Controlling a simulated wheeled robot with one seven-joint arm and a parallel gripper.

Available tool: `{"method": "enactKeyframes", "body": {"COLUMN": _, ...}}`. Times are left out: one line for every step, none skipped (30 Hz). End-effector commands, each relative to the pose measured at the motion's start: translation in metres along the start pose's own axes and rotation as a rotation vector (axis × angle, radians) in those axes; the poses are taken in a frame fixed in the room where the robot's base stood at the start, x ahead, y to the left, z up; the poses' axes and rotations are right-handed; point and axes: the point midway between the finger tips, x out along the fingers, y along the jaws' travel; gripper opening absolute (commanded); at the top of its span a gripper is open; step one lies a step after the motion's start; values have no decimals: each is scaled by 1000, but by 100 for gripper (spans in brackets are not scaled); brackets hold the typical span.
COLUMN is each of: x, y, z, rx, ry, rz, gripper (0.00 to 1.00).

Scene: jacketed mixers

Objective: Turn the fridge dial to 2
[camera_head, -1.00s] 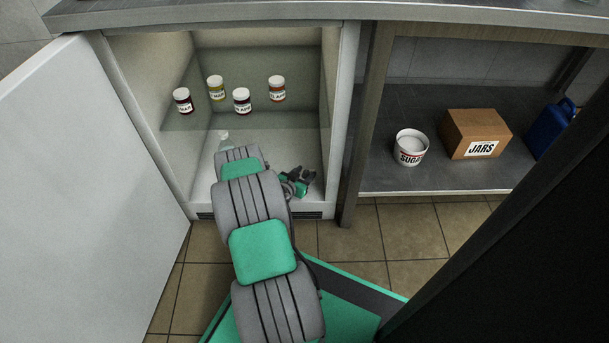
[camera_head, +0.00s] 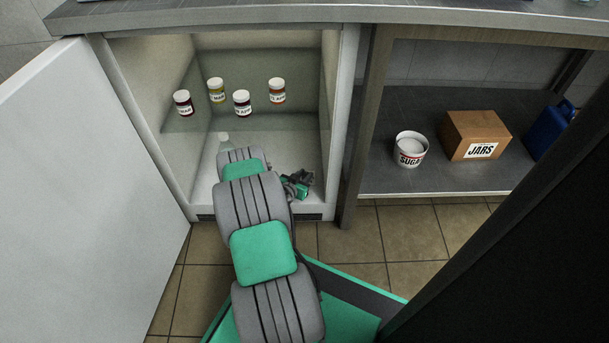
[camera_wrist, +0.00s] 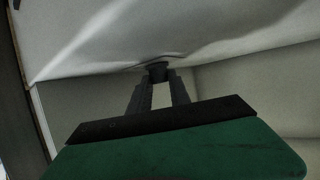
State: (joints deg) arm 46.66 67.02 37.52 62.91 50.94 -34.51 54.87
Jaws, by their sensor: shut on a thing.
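The fridge (camera_head: 214,214) stands open at the left, its white door swung out to the left. My gripper (camera_head: 305,178) is inside it, low at the right side wall. In the wrist view my gripper (camera_wrist: 157,80) has its two fingers closed on a small dark round knob, the dial (camera_wrist: 157,68), which sits on a pale wall. The dial's numbers and pointer cannot be read. In the head view the dial is hidden around my gripper and wrist.
A glass shelf (camera_head: 200,122) above my arm holds several small jars (camera_head: 242,102). The fridge door (camera_head: 90,190) is on the left. Right of the fridge, a shelf holds a sugar tub (camera_head: 410,148), jars box (camera_head: 475,134) and blue jug (camera_head: 550,128).

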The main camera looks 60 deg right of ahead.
Motion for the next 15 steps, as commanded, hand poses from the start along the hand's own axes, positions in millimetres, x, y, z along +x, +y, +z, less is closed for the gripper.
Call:
{"method": "enactKeyframes", "body": {"x": 0, "y": 2, "z": -2, "rx": -8, "ry": -3, "rz": -27, "gripper": 0}}
{"method": "enactKeyframes", "body": {"x": 0, "y": 3, "z": -3, "rx": -16, "ry": -4, "rz": -50, "gripper": 0}}
{"method": "enactKeyframes", "body": {"x": 0, "y": 4, "z": -3, "rx": -29, "ry": -5, "rz": -82, "gripper": 0}}
{"method": "enactKeyframes", "body": {"x": 0, "y": 5, "z": -2, "rx": -39, "ry": -6, "rz": -107, "gripper": 0}}
{"method": "enactKeyframes", "body": {"x": 0, "y": 5, "z": -2, "rx": -49, "ry": -7, "rz": -131, "gripper": 0}}
{"method": "enactKeyframes", "body": {"x": 1, "y": 5, "z": -1, "rx": -59, "ry": -8, "rz": -156, "gripper": 0}}
{"method": "enactKeyframes", "body": {"x": 1, "y": 5, "z": 0, "rx": -66, "ry": -7, "rz": -172, "gripper": 0}}
{"method": "enactKeyframes", "body": {"x": 1, "y": 5, "z": -1, "rx": -71, "ry": -5, "rz": -185, "gripper": 0}}
{"method": "enactKeyframes", "body": {"x": 1, "y": 4, "z": -1, "rx": -76, "ry": -1, "rz": -200, "gripper": 0}}
{"method": "enactKeyframes", "body": {"x": 0, "y": 4, "z": -1, "rx": -78, "ry": 0, "rz": -207, "gripper": 0}}
{"method": "enactKeyframes", "body": {"x": 0, "y": 4, "z": -1, "rx": -81, "ry": 2, "rz": -212, "gripper": 0}}
{"method": "enactKeyframes", "body": {"x": 0, "y": 3, "z": -1, "rx": -83, "ry": 3, "rz": -217, "gripper": 0}}
{"method": "enactKeyframes", "body": {"x": 0, "y": 3, "z": -1, "rx": -83, "ry": 3, "rz": -219, "gripper": 0}}
{"method": "enactKeyframes", "body": {"x": 0, "y": 3, "z": -1, "rx": -84, "ry": 3, "rz": -219, "gripper": 0}}
{"method": "enactKeyframes", "body": {"x": 0, "y": 3, "z": -1, "rx": -84, "ry": 3, "rz": -219, "gripper": 0}}
